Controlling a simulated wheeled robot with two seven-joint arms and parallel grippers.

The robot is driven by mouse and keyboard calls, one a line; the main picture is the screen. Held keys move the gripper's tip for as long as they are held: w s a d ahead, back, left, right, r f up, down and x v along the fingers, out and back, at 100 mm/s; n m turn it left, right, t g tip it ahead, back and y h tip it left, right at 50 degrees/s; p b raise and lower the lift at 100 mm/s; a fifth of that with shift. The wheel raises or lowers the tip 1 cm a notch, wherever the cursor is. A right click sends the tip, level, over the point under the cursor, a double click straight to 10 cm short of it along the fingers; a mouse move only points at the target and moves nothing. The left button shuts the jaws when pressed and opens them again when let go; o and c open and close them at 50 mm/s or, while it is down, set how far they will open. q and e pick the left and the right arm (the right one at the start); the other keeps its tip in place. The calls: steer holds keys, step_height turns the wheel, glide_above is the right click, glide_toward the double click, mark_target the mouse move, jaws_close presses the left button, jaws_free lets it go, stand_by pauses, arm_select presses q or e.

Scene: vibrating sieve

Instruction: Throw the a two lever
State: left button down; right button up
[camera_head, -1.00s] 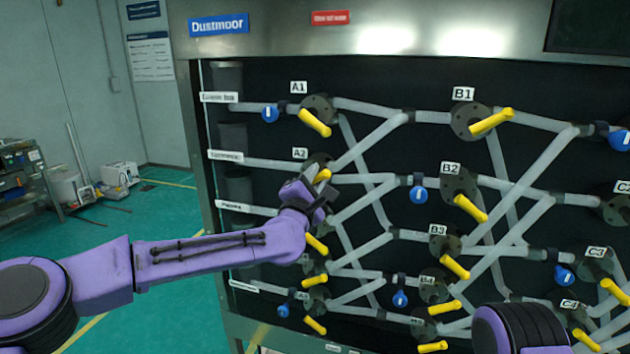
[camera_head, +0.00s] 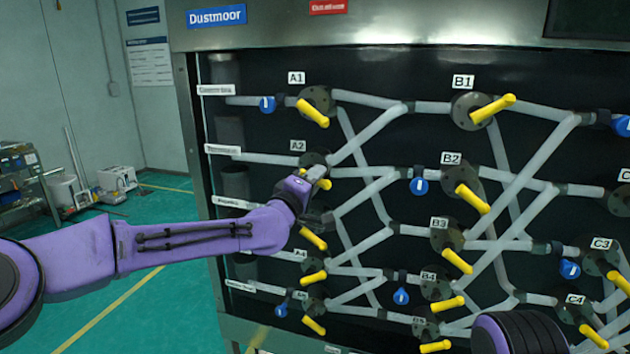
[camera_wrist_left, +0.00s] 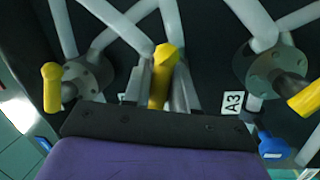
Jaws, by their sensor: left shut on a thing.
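The A2 lever is a short yellow handle (camera_head: 322,182) on a dark round flange beside the A2 label (camera_head: 298,146), in the left column of the pipe panel. My left gripper (camera_head: 312,180) is at this handle. In the left wrist view, the yellow handle (camera_wrist_left: 161,78) stands between the grey fingers (camera_wrist_left: 162,88), which are shut on it. The gripper and wrist partly hide the A2 flange and handle base. My right gripper is out of view.
The A1 lever (camera_head: 313,112) is just above, and another yellow lever (camera_head: 313,238) is just below my wrist. Pale pipes and blue indicators (camera_head: 267,104) surround the valves.

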arm_select(q)
steer(key=shift+w+a+m+g, duration=0.1)
steer(key=shift+a+m+g, duration=0.1)
steer(key=shift+m, duration=0.7)
steer(key=shift+a+m+g, duration=0.1)
steer(key=shift+m+g, duration=0.1)
steer(key=shift+m, duration=0.7)
steer(key=c, duration=1)
jaws_free()
steer(key=shift+c, duration=0.2)
steer(key=shift+f, duration=0.1)
steer(key=shift+a, duration=0.1)
steer(key=b+v, duration=0.4)
steer(key=v, duration=0.6)
steer(key=shift+a, duration=0.2)
